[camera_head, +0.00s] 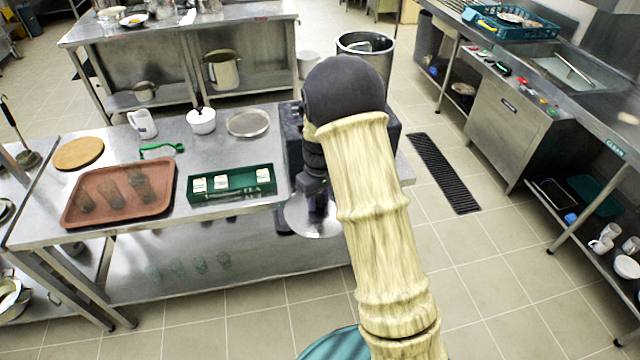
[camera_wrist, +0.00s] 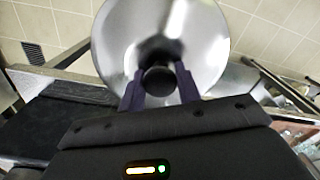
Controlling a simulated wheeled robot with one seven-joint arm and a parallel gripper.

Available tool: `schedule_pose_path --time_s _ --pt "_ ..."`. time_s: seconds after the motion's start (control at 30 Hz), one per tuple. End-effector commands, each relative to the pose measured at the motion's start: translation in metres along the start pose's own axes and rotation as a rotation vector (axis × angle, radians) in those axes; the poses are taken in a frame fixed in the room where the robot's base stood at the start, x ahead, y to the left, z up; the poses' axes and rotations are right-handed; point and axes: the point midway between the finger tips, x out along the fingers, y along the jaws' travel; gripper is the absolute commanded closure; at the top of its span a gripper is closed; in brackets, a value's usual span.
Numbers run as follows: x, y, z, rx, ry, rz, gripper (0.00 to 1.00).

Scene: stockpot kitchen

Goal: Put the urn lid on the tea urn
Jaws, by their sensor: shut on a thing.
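The urn lid (camera_head: 298,217) is a shiny round metal disc in the head view, beside the near edge of the steel table. My gripper (camera_head: 318,204) is above it, partly hidden by my own arm. In the wrist view the lid (camera_wrist: 185,35) fills the top middle, and its dark round knob (camera_wrist: 158,81) sits between the two fingers of my gripper (camera_wrist: 159,88), which is shut on it. I cannot make out the tea urn for certain; my arm covers the right end of the table.
A tall metal bin-like cylinder (camera_head: 388,62) stands behind.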

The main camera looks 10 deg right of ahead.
Motion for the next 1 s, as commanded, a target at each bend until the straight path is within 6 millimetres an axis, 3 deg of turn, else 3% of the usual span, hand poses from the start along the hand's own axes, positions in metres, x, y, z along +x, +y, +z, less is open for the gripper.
schedule_pose_path --time_s 0.3,0.5,0.63,1.0 --pt "0.123 -0.008 0.032 0.266 -0.006 -0.001 0.95" --pt "0.177 -0.008 0.058 0.422 -0.005 0.011 0.95" --pt "0.188 -0.008 0.065 0.459 -0.004 0.017 0.95" --pt "0.187 -0.008 0.065 0.461 -0.003 0.018 0.95"
